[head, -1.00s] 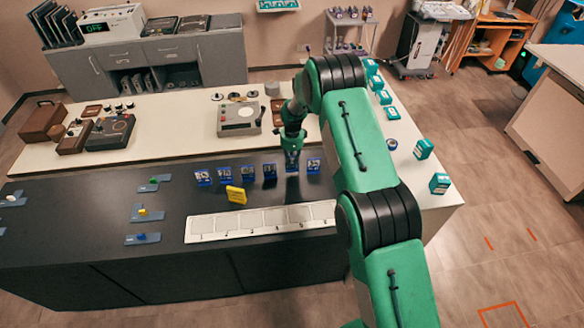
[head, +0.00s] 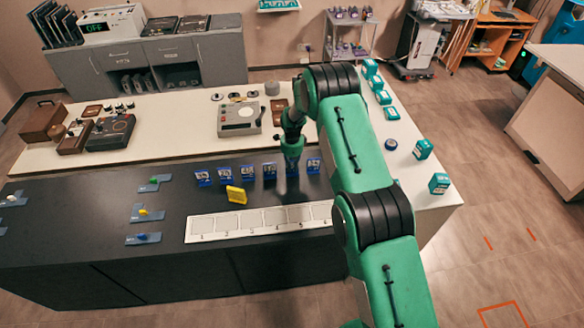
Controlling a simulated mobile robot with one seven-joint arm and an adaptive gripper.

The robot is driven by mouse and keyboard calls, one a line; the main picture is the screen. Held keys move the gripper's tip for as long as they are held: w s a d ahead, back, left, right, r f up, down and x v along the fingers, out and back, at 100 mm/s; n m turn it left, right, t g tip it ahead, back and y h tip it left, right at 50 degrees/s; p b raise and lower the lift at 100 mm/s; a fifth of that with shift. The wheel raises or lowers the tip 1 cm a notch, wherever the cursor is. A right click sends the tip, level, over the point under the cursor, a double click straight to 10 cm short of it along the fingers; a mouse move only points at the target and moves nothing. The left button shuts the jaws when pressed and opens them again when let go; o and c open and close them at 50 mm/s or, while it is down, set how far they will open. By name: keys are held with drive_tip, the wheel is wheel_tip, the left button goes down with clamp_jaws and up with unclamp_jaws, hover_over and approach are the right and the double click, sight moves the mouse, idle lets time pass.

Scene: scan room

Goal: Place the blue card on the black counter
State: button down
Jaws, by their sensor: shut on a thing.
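I cannot tell whether the held card touches the counter.
A yellow block (head: 236,194) stands in front of the row. A white strip with numbered squares (head: 214,237) lies nearer the front edge. Small blue holders lie at left. A grey device (head: 239,118) sits on the white counter behind.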

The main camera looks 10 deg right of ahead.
drive_tip(key=shift+f, duration=0.1)
drive_tip(key=c, duration=2.1)
unclamp_jaws()
drive_tip(key=o, duration=0.4)
drive_tip(key=shift+r+b, duration=0.45)
drive_tip(key=shift+r, duration=5.7)
